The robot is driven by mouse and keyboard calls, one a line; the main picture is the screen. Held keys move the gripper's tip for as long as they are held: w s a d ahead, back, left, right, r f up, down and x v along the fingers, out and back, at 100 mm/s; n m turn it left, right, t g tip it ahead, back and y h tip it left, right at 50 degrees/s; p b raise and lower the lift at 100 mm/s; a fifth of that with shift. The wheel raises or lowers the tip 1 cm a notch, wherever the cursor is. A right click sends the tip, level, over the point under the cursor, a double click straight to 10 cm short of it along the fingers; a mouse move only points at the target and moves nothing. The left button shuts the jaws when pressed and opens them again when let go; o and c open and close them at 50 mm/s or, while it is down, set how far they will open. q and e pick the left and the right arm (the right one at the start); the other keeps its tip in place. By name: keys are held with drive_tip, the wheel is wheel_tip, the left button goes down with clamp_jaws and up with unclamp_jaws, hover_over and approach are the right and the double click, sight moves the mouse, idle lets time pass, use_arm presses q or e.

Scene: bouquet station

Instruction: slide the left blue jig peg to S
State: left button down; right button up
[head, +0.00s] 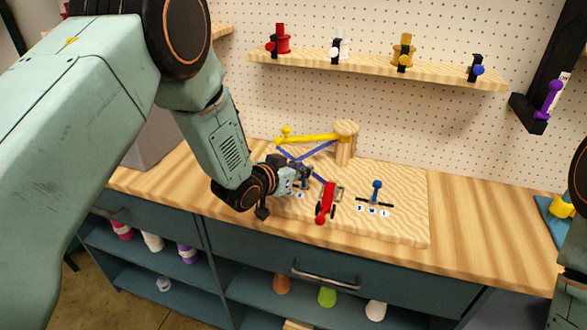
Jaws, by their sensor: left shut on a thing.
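My left gripper (300,176) reaches over the wooden jig board (405,225) and is shut on the left blue jig peg (307,170). Its fingers and wrist hide most of that peg and its slot. A small white label (299,195) shows just below the gripper; its letter is too small to read surely. The right blue peg (376,185) stands upright in its dark slot, with several white letter labels in front. My right gripper is not in view.
A red lever clamp (325,203) stands just right of my left gripper. Behind it, a yellow arm (318,139) reaches from a wooden post (345,145), with blue strips below. A shelf (380,70) with spools is above.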

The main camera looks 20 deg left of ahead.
use_arm(q)
drive_tip(key=shift+d, duration=0.1)
drive_tip(key=c, duration=1.6)
unclamp_jaws()
drive_tip(key=o, duration=0.4)
drive_tip(key=shift+d, duration=0.3)
drive_tip(key=shift+a, duration=0.2)
drive_tip(key=shift+s+a, duration=0.1)
drive_tip(key=shift+a, duration=0.05)
drive_tip(key=v, duration=1.1)
drive_tip(key=shift+s+r, duration=0.15)
drive_tip(key=shift+s, duration=0.25)
